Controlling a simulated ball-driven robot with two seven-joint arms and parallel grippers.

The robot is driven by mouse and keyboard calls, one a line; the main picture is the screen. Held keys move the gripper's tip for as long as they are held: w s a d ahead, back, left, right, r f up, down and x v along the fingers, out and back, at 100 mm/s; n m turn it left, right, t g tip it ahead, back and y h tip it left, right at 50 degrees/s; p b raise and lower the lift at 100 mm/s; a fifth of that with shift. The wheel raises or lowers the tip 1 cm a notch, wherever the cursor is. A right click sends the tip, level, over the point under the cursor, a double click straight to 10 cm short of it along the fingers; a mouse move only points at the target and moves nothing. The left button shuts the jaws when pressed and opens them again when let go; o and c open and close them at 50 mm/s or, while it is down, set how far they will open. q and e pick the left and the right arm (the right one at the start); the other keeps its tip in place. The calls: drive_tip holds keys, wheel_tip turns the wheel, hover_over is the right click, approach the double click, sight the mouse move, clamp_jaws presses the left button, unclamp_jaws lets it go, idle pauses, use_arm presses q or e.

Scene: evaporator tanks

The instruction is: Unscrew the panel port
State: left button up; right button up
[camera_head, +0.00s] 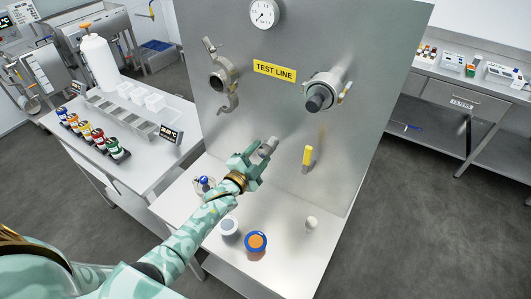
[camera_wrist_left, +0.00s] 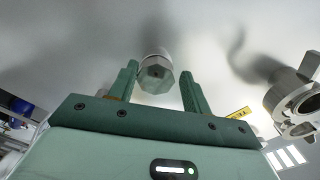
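The upright steel panel (camera_head: 375,60) carries a small grey port fitting (camera_head: 269,146) below the yellow TEST LINE label (camera_head: 274,71). In the left wrist view the fitting (camera_wrist_left: 156,74) shows a hexagonal end facing me. My left gripper (camera_head: 260,155) is at this fitting, with its green fingers to either side. In the wrist view my left gripper (camera_wrist_left: 160,88) is open. A gap shows on the fitting's right; on its left the finger looks close, and I cannot tell whether they touch. My right gripper is not in view.
The panel also bears a clamp (camera_head: 220,78), a black-ended fitting (camera_head: 321,97), a yellow-handled valve (camera_head: 307,156) and a gauge (camera_head: 264,13). On the bench below are a blue-orange round part (camera_head: 256,241), a grey-topped cup (camera_head: 229,224) and a small pale ball (camera_head: 311,222).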

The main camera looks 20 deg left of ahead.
use_arm(q)
drive_tip(key=m+b, duration=0.1)
drive_tip(key=m, duration=0.3)
drive_tip(key=m+b, duration=0.2)
drive_tip(key=m, duration=0.1)
drive_tip(key=shift+r+m, duration=0.15)
drive_tip(key=shift+m, duration=1.05)
